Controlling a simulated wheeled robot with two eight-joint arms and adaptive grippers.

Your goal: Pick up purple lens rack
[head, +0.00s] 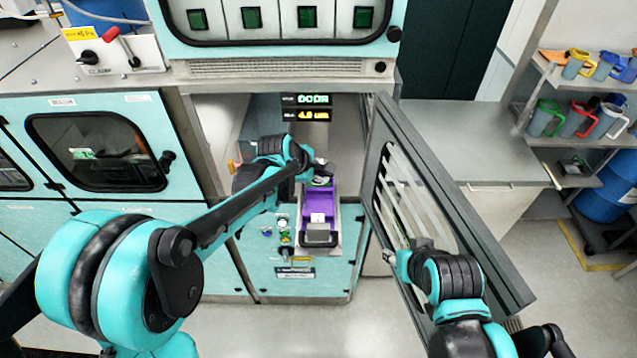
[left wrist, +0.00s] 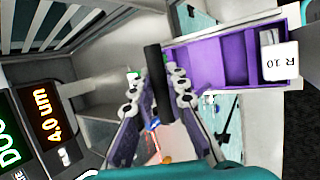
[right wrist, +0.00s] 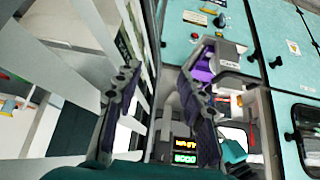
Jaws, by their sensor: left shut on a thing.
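The purple lens rack (head: 319,202) sits at the front of the open cabinet bay, with a white label on it. In the left wrist view the rack (left wrist: 210,65) shows empty purple compartments and a label reading R 10 (left wrist: 279,62). My left gripper (head: 318,180) is at the rack's far end. Its fingers (left wrist: 157,105) are closed around a dark upright bar that appears to be the rack's handle. My right gripper (head: 398,262) is beside the open door, its fingers (right wrist: 160,110) apart. The rack (right wrist: 203,66) also shows in the right wrist view, beyond one finger.
The slatted grey door (head: 440,215) stands open to the right of the bay, close to my right gripper. A lit display (head: 306,107) hangs at the back of the bay. A grey counter (head: 470,140) and shelves of coloured jugs (head: 580,118) are at the right.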

